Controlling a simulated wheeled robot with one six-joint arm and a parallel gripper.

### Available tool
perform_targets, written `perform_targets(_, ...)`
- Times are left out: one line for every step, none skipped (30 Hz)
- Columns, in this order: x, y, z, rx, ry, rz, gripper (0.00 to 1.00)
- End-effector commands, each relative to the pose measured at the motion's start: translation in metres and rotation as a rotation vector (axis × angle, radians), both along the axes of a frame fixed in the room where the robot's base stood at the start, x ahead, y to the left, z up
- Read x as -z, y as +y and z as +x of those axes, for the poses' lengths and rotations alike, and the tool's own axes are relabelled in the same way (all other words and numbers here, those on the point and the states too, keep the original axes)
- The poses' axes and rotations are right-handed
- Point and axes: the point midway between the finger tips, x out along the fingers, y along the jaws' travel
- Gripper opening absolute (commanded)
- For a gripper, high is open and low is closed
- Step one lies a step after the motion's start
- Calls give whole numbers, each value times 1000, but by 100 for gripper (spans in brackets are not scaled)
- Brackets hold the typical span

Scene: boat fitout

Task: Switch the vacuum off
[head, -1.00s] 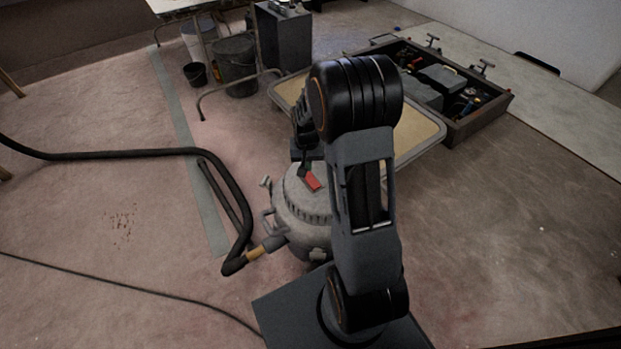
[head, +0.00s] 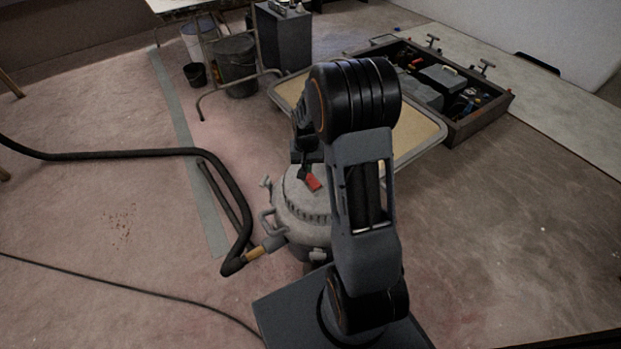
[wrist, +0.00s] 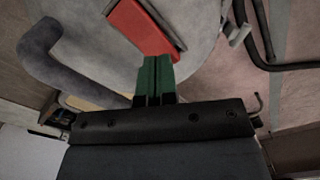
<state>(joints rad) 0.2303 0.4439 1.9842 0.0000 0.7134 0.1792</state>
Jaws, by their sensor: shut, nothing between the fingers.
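The vacuum (head: 290,212) is a grey drum on the floor, just left of my arm in the head view. A red switch (head: 313,183) sits on its top. In the wrist view the red switch (wrist: 141,30) lies in a dark-edged frame on the pale lid (wrist: 90,45). My gripper (head: 304,172) is over the lid, with its green fingertips (wrist: 156,62) shut together and empty. The tips are right at the near edge of the switch. I cannot tell whether they touch it. My arm hides the vacuum's right side in the head view.
A black hose (head: 120,154) runs from the vacuum to the left, and a cable (head: 130,287) crosses the floor. An open toolbox (head: 470,125) and a tan-topped tray (head: 425,135) lie behind. Buckets (head: 236,65) stand at the back. The right floor is clear.

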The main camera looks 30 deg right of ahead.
Motion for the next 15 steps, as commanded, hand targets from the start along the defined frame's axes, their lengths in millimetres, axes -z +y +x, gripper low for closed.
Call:
perform_targets(2, 0, 0, 0, 0, 0, 0)
perform_targets(2, 0, 0, 0, 0, 0, 0)
perform_targets(3, 0, 0, 0, 0, 0, 0)
perform_targets(3, 0, 0, 0, 0, 0, 0)
perform_targets(3, 0, 0, 0, 0, 0, 0)
perform_targets(4, 0, 0, 0, 0, 0, 0)
perform_targets(4, 0, 0, 0, 0, 0, 0)
perform_targets(5, 0, 0, 0, 0, 0, 0)
perform_targets(6, 0, 0, 0, 1, 0, 0)
perform_targets(6, 0, 0, 0, 1, 0, 0)
perform_targets(6, 0, 0, 0, 1, 0, 0)
perform_targets(7, 0, 0, 0, 1, 0, 0)
perform_targets(7, 0, 0, 0, 1, 0, 0)
perform_targets(8, 0, 0, 0, 1, 0, 0)
perform_targets(9, 0, 0, 0, 1, 0, 0)
